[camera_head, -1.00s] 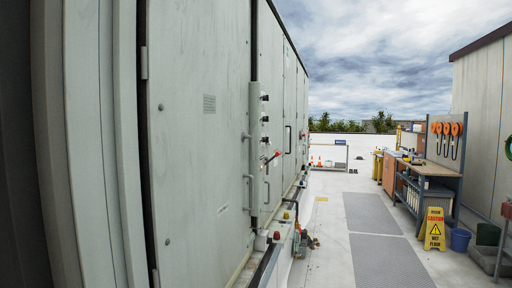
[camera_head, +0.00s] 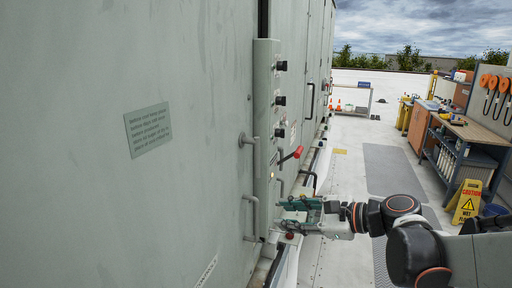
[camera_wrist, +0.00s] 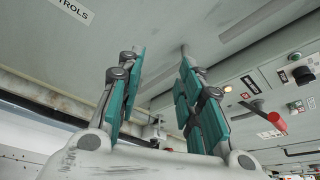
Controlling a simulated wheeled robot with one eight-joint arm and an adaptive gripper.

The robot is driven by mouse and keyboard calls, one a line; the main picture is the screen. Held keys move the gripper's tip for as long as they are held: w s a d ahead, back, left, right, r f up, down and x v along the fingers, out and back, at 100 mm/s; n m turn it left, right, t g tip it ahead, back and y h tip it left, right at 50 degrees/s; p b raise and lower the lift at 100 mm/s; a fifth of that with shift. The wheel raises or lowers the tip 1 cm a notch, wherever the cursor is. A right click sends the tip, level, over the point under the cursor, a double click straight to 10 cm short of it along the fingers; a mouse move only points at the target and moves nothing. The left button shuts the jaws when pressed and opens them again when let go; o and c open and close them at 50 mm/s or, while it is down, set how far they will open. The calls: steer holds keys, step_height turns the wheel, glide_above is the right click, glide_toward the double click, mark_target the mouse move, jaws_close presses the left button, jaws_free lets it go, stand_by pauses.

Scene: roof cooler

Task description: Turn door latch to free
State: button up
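I cannot tell for sure which is the door latch. My gripper (camera_head: 282,214) is in front of the panel edge, just right of the lower handle in the picture, and seems apart from it. In the wrist view its teal-padded fingers (camera_wrist: 162,65) are spread with nothing held between them.
A narrow control box (camera_head: 263,90) carries black knobs (camera_head: 280,66) and a red-handled lever (camera_head: 291,156), which also shows in the wrist view (camera_wrist: 277,122). A yellow caution sign (camera_head: 465,201) and a workbench (camera_head: 470,130) stand right. The walkway (camera_head: 350,180) between is open.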

mark_target(257, 161)
steer(key=w+d+r+m+t+y+p, duration=0.2)
steer(key=w+d+r+m+y+p, duration=0.25)
steer(key=r, duration=0.45)
steer(key=shift+m+h, duration=0.65)
steer(key=shift+m, duration=0.1)
steer(key=b+x, duration=0.1)
steer(key=x, duration=1.3)
steer(key=shift+a+f, duration=0.1)
steer(key=shift+a, duration=0.3)
jaws_close()
